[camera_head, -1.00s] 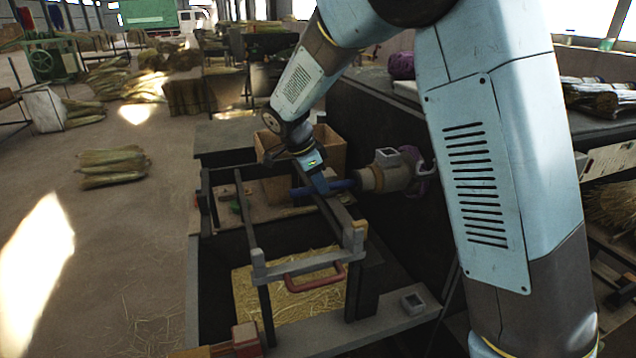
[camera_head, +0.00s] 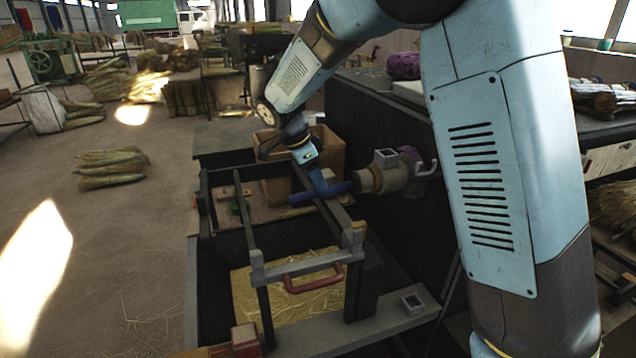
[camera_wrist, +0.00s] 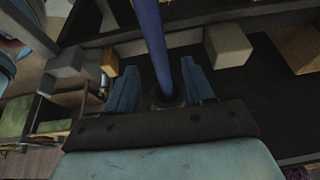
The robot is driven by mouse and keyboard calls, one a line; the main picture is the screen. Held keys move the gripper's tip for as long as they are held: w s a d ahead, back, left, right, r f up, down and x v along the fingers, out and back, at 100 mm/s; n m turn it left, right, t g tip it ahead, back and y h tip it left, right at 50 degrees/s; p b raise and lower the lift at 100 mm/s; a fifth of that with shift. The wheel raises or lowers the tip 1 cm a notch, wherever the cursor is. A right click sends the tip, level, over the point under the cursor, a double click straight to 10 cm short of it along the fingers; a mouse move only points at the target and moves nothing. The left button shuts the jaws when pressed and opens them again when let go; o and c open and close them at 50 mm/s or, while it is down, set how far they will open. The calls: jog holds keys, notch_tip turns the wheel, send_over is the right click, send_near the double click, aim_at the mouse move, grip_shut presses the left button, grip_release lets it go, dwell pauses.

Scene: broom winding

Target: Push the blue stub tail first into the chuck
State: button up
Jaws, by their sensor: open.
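The blue stub (camera_head: 335,189) lies roughly level across the dark frame in the head view. Its right end is at the mouth of the grey-beige chuck (camera_head: 394,179); I cannot tell whether it is inside. My gripper (camera_head: 316,183) is above and around the stub, left of the chuck. In the wrist view the stub (camera_wrist: 153,45) runs down from the top edge between my two open blue fingers (camera_wrist: 158,88), with a gap visible on each side. Its lower end meets a dark round part near the gripper; what that is stays unclear. The chuck's inside is hidden.
The dark metal frame (camera_head: 256,232) with a red handle (camera_head: 313,282) stands in front of the stub. A cardboard-coloured box (camera_head: 331,150) is behind my gripper. A dark wall (camera_head: 400,225) stands below the chuck. Open floor lies to the left.

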jog(key=v, duration=1.1)
jog(key=s+d+r+n+y, duration=0.1)
jog(key=s+d+r+n, duration=0.1)
jog(key=d, duration=0.4)
jog(key=s+d+r+n+y, duration=0.1)
jog(key=d+r, duration=0.1)
jog(key=d, duration=0.4)
jog(key=s+d+r+n+t+y, duration=0.2)
jog(key=s+d+n, duration=0.4)
jog(key=s+d, duration=0.9)
jog(key=s+d+f+n+t, duration=0.1)
jog(key=s+d+f+n, duration=0.2)
jog(key=s, duration=0.5)
jog(key=shift+d+n+t, duration=0.3)
jog(key=shift+d+n, duration=0.5)
jog(key=shift+d, duration=0.15)
jog(key=shift+c, duration=0.3)
